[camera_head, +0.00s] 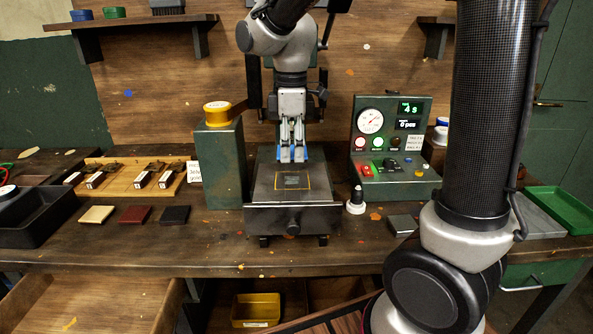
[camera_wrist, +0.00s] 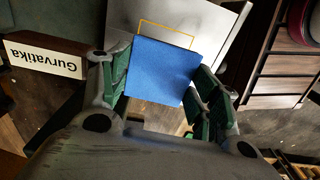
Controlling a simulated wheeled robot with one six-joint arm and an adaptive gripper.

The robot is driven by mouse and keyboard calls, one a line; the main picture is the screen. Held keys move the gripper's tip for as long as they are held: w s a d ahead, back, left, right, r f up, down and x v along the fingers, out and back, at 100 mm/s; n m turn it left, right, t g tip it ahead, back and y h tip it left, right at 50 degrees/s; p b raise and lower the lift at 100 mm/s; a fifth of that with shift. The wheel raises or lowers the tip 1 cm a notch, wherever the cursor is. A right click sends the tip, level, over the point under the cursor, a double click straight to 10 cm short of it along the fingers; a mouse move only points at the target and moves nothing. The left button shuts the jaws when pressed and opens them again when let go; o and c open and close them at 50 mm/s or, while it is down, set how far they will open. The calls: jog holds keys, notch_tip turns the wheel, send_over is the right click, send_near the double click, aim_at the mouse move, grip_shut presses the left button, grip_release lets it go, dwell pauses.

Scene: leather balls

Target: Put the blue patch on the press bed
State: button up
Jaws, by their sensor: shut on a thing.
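The blue patch (camera_wrist: 162,72) is a flat square held between the green-padded fingers of my gripper (camera_wrist: 165,85) in the wrist view. In the head view my gripper (camera_head: 292,150) points down above the back part of the press bed (camera_head: 262,190). The bed is a dark flat plate with a yellow square outline (camera_head: 294,190). In the wrist view the bed (camera_wrist: 212,20) looks pale, and the patch covers part of the yellow outline (camera_wrist: 165,25). The patch appears above the bed; the exact gap cannot be told.
A green post with a yellow roll (camera_head: 217,112) stands left of the bed. A control box (camera_head: 390,150) with a gauge stands to the right, with a small black-and-white knob piece (camera_head: 356,200) near the bed. Tan, red and black swatches (camera_head: 135,214) lie to the left.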

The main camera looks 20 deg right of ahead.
aim_at(292, 150)
jog(key=shift+f, duration=3.15)
jog(key=shift+f, duration=0.1)
jog(key=o, duration=0.7)
jog(key=shift+o, duration=0.2)
notch_tip(292, 150, up, 12)
jog(key=shift+r, duration=0.1)
jog(key=shift+s+d+r, duration=0.15)
jog(key=shift+s+d, duration=0.05)
jog(key=s+d+m+t, duration=0.2)
jog(key=s+d+m, duration=0.5)
jog(key=s, duration=0.2)
jog(key=s+d+f+m+t, duration=0.1)
jog(key=s+d+m+t, duration=0.1)
jog(key=s+d+m, duration=0.5)
jog(key=s, duration=0.2)
jog(key=shift+s+d+f, duration=0.2)
jog(key=shift+s, duration=0.15)
